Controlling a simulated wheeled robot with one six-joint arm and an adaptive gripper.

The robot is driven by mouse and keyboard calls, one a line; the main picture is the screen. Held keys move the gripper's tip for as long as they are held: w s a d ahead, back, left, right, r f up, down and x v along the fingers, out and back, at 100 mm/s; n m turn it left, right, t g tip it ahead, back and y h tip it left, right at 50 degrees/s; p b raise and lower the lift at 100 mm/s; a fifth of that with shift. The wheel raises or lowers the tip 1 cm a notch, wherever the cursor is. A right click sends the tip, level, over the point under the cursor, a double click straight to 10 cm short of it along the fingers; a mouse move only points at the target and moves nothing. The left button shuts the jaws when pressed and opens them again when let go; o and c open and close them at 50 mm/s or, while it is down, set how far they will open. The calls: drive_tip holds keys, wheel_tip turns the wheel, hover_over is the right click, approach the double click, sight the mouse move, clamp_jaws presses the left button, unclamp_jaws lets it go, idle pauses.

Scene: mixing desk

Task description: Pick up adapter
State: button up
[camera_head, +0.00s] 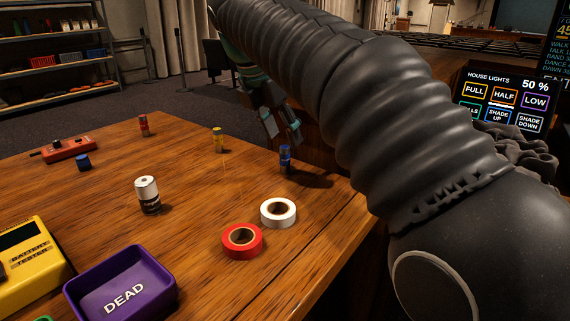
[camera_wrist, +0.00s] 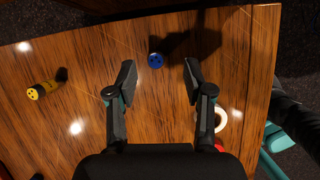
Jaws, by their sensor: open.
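A small upright blue cylinder (camera_head: 285,159) stands near the far right edge of the wooden desk. In the wrist view its round blue top (camera_wrist: 155,60) shows dark holes, like a connector adapter. My gripper (camera_head: 284,132) is above it, with its fingers pointing down. In the wrist view the gripper (camera_wrist: 159,72) is open and empty, and the blue top lies between the lines of the two fingers, slightly beyond the tips. A similar yellow cylinder (camera_head: 218,140) stands to the left, and a red one (camera_head: 144,126) farther left. No label tells which is the adapter.
White tape (camera_head: 278,213) and red tape (camera_head: 242,241) lie nearer the front. A white-and-black cylinder (camera_head: 147,195), a dark blue cap (camera_head: 83,162), a red device (camera_head: 68,149), a yellow meter (camera_head: 30,268) and a purple "DEAD" tray (camera_head: 121,286) are to the left.

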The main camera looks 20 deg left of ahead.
sight(282, 148)
drive_tip(key=x, duration=0.1)
drive_tip(key=b+x, duration=0.1)
drive_tip(key=x, duration=0.1)
drive_tip(key=a+x, duration=0.1)
drive_tip(key=x, duration=0.1)
drive_tip(key=shift+s+f, duration=0.3)
drive_tip(key=shift+w+d+f+b, duration=0.2)
drive_tip(key=shift+f+b, duration=0.1)
drive_tip(key=shift+f, duration=0.2)
clamp_jaws()
